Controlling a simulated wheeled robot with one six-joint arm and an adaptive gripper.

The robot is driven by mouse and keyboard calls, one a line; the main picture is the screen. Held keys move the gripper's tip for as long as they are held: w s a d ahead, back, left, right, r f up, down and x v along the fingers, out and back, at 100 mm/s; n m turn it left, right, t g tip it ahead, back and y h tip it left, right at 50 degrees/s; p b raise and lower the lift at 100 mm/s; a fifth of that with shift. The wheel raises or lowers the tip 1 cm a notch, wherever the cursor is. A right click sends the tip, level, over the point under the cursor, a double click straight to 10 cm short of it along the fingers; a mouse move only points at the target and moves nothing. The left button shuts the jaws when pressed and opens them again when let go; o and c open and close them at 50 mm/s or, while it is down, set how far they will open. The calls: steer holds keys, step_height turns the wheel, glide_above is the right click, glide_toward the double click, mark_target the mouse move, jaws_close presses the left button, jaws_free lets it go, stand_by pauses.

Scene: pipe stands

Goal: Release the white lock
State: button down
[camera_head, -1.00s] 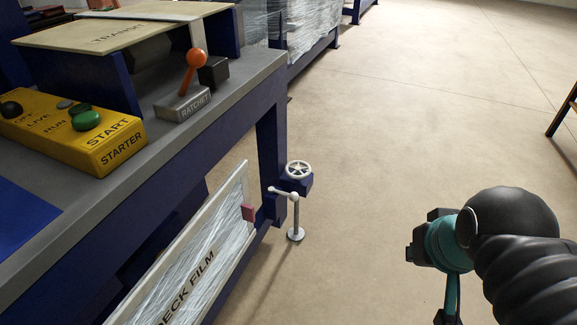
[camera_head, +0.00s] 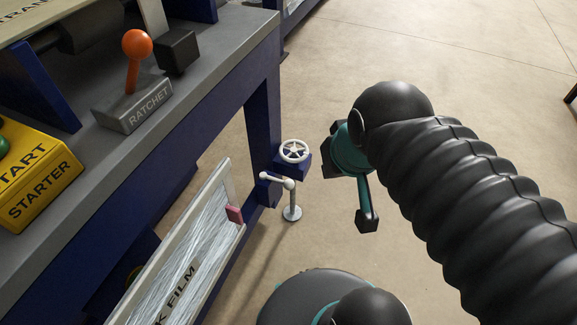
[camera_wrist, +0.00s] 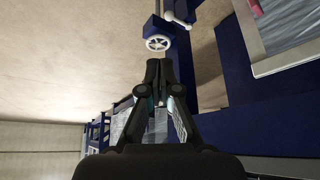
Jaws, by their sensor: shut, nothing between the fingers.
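A white spoked handwheel (camera_head: 293,151) sits on a blue block at the bench's corner leg. I cannot tell which of the two is the lock. In the wrist view the handwheel (camera_wrist: 158,43) is just beyond the fingertips, and the lever (camera_wrist: 178,20) is above right. My gripper (camera_wrist: 158,63) is shut and empty, and appears apart from the wheel. In the head view my arm is right of the wheel.
The blue bench with a grey top (camera_head: 215,75) fills the left, carrying an orange-knobbed ratchet lever (camera_head: 135,62) and a yellow starter box (camera_head: 40,180). A framed film panel (camera_head: 185,255) with a red tab (camera_head: 234,214) hangs below. Open floor (camera_head: 450,50) lies right.

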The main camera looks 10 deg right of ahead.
steer(key=w+f+m+g+p, duration=0.1)
steer(key=w+f+g, duration=0.1)
steer(key=w, duration=0.6)
steer(key=w+f+m+g+p, duration=0.1)
steer(key=w+f+m+g, duration=0.15)
steer(key=w, duration=0.55)
steer(key=m+g+y+p, duration=0.1)
steer(key=g, duration=0.3)
glide_toward(278, 180)
steer(key=shift+t, duration=0.25)
steer(key=d, duration=0.1)
steer(key=d+r, duration=0.1)
steer(key=d, duration=0.1)
steer(key=w+d+r, duration=0.1)
steer(key=shift+d+r, duration=0.15)
steer(key=shift+d, duration=0.05)
steer(key=shift+s, duration=0.1)
steer(key=d+x, duration=0.1)
steer(key=x, duration=0.9)
steer(key=shift+a, duration=0.55)
steer(key=shift+d, duration=0.1)
steer(key=shift+m, duration=0.35)
